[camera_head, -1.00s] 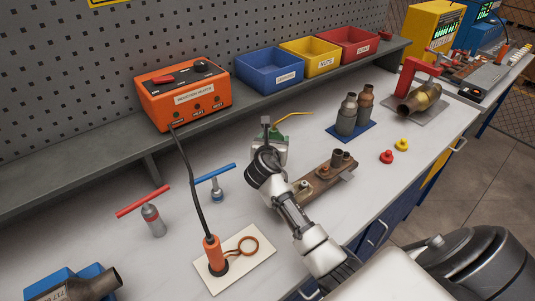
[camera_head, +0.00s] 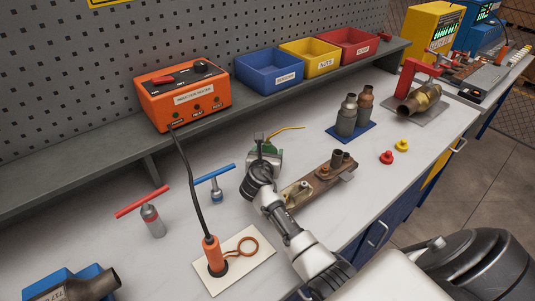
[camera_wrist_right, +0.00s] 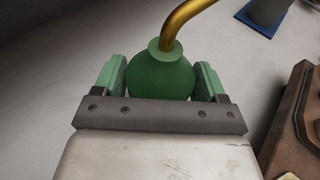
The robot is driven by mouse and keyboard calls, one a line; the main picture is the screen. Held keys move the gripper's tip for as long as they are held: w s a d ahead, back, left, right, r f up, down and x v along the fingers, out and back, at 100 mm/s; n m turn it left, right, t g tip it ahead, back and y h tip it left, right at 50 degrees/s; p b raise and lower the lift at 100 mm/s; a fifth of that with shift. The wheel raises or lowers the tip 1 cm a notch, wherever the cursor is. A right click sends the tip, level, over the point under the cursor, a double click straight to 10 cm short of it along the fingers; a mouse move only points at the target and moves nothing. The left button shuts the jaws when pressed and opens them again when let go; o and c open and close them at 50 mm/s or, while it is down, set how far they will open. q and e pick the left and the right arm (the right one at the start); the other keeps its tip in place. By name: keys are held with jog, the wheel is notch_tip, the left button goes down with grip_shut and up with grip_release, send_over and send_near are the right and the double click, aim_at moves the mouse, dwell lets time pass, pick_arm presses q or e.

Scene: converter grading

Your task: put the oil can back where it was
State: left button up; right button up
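The oil can has a round green body (camera_wrist_right: 160,78) and a bent brass spout (camera_wrist_right: 182,20). My right gripper (camera_wrist_right: 162,80) has one green-padded finger on each side of the body, both appearing to touch it. In the head view my right gripper (camera_head: 265,156) is over the worktop behind the brown bracket, and the yellow spout (camera_head: 287,130) points right. My gripper hides most of the can there. I cannot tell whether its base touches the worktop. My left gripper is not in view.
The brown bracket with converter parts (camera_head: 322,182) lies close to my right forearm. A blue-handled tool (camera_head: 216,188) and a soldering-iron-like orange tool (camera_head: 213,255) on a pale plate stand left. A blue mat (camera_head: 352,133) holds two grey-brown cans. Bare worktop lies behind the can.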

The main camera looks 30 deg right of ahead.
jog(key=o, duration=0.3)
jog(key=shift+r, duration=0.2)
jog(key=v, duration=1.2)
